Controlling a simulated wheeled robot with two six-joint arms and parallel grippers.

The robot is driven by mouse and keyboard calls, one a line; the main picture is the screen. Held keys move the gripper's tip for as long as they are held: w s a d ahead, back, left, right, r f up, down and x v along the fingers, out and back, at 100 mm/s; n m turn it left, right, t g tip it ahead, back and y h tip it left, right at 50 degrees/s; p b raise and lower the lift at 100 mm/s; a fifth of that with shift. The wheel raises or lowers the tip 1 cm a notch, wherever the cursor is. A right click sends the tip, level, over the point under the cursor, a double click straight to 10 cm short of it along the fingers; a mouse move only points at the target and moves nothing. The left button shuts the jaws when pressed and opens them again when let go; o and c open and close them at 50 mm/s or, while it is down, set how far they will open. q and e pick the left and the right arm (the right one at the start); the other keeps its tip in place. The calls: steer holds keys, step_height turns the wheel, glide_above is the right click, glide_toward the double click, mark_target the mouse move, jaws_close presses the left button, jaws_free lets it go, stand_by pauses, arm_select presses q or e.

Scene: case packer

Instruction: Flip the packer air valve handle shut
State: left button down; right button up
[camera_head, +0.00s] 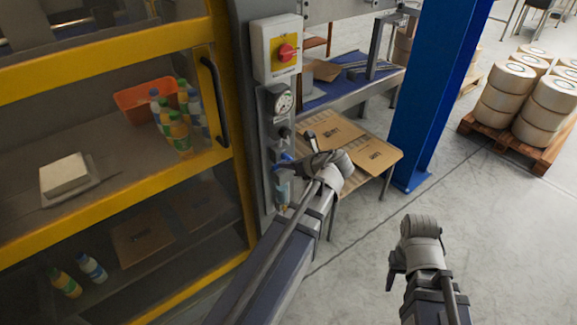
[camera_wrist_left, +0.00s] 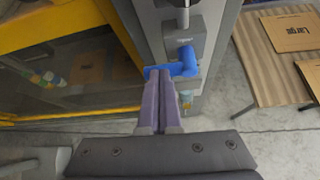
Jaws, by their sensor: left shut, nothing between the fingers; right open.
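The packer air valve's blue handle (camera_wrist_left: 187,62) is on the grey post, below a dark fitting. In the left wrist view it looks like a bent lever, with one arm running left behind my fingertips. My left gripper (camera_wrist_left: 159,80) is shut and empty, its fingertips at the handle's left part; I cannot tell whether they touch. In the head view, the blue valve handle (camera_head: 281,158) shows small beside my left gripper (camera_head: 293,165), and my wrist covers part of that area. My right gripper (camera_head: 393,272) is open, low over the floor, well away from the valve.
Above the valve are a pressure gauge (camera_head: 280,99) and a red rotary switch (camera_head: 288,52). The yellow-framed packer guard (camera_head: 222,160) stands left. A slatted table (camera_head: 386,155) with flat cardboard is close on the right, near a blue column (camera_head: 425,100).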

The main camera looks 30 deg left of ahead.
arm_select(q)
steer(key=shift+s+a+f+b, duration=0.2)
steer(key=shift+f+b, duration=0.25)
steer(key=shift+b, duration=0.1)
steer(key=shift+r, duration=0.1)
steer(key=shift+w+a+r+p, duration=0.1)
steer(key=shift+a+r+p, duration=0.25)
steer(key=shift+r+p, duration=0.4)
